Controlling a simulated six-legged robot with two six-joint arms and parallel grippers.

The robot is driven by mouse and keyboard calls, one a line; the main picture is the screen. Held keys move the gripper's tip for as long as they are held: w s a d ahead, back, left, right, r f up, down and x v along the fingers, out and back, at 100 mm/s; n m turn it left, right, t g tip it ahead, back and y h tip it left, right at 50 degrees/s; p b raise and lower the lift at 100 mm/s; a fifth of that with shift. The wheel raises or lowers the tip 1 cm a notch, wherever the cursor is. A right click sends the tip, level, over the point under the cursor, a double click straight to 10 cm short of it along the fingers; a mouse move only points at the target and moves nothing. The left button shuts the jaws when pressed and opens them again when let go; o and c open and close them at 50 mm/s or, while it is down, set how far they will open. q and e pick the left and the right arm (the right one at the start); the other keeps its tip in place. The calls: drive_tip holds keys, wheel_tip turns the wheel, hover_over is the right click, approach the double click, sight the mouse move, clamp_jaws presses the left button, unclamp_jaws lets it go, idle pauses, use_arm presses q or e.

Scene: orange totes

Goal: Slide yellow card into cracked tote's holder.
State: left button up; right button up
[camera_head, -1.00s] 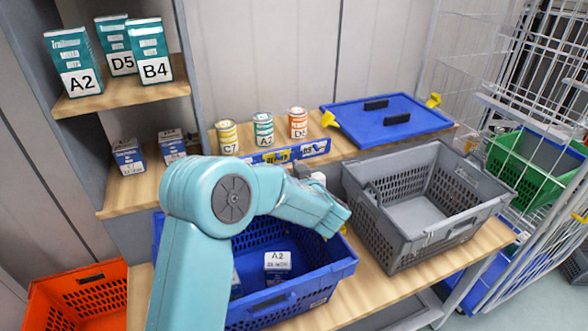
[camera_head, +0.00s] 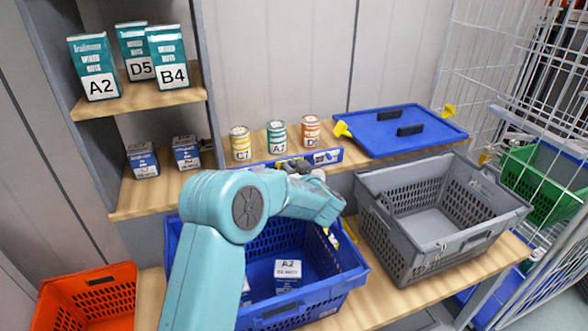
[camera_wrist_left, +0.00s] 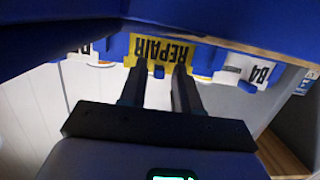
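The yellow card (camera_wrist_left: 160,50), printed REPAIR, sits in the blue card rail (camera_head: 262,166) on the front edge of the shelf. My left gripper (camera_wrist_left: 160,72) points at the card with its two dark fingers apart, their tips at the card's lower part. I cannot tell whether they touch it. In the head view, my left gripper (camera_head: 298,167) is small and partly hidden by the wrist, close to the rail. My right gripper is out of view.
A blue tote (camera_head: 352,278) with A2 boxes sits below my left arm. An orange tote (camera_head: 85,300) is at lower left. Several cans (camera_head: 277,136) and a blue lid (camera_head: 400,130) stand behind the rail. White cards flank the yellow one.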

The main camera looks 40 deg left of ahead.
use_arm(q)
clamp_jaws()
wheel_tip(320, 180, up, 6)
drive_tip(key=p, duration=0.5)
drive_tip(key=shift+s+d, duration=0.15)
drive_tip(key=shift+d, duration=0.2)
